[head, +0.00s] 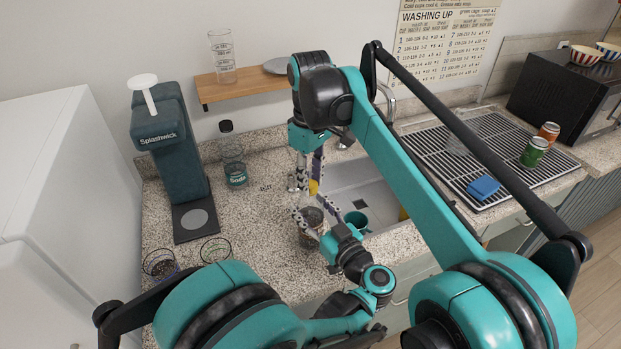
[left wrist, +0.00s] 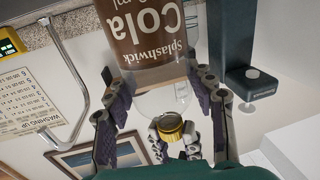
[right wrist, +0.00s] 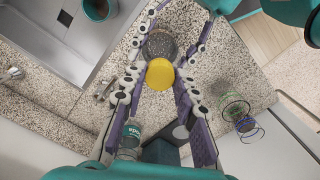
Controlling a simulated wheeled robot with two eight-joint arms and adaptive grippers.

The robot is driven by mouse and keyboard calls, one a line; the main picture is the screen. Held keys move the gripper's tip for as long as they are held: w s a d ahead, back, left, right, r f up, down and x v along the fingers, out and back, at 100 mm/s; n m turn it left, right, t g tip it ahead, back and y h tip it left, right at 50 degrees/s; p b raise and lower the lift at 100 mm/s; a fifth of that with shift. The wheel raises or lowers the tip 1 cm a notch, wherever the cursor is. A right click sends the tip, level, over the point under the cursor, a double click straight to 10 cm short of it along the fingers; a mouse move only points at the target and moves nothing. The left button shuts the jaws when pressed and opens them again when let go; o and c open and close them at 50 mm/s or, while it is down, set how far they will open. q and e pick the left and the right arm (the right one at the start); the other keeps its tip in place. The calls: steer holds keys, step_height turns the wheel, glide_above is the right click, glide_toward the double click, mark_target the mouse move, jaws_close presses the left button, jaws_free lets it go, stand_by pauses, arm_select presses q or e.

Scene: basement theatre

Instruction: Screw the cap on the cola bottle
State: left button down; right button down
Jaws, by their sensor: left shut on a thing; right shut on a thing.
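The cola bottle (head: 312,237) stands upright on the counter in front of the sink. Its brown Cola label (left wrist: 148,30) appears upside down in the left wrist view. My left gripper (head: 314,217) is shut around the bottle's upper part from the side. My right gripper (head: 309,184) points down from above, shut on the yellow cap (head: 313,187). The cap (right wrist: 160,74) sits between its fingertips, over the bottle's top; it also shows in the left wrist view (left wrist: 171,127). I cannot tell whether the cap touches the neck, which the fingers partly hide.
A soda bottle (head: 236,176) and a Splashwick dispenser (head: 170,150) stand at the left. Two glasses (head: 215,250) (head: 159,264) are at the front left. The sink (head: 372,190) holds a teal cup (head: 356,220). The rack (head: 490,150) carries cans and a blue sponge (head: 483,187).

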steer(key=m, duration=0.7)
steer(key=shift+m, duration=0.3)
steer(key=m, duration=0.4)
steer(key=shift+m, duration=0.3)
steer(key=m, duration=0.7)
steer(key=shift+f, duration=0.1)
steer(key=m, duration=0.5)
steer(key=c, duration=1.1)
jaws_free()
step_height(320, 180, up, 12)
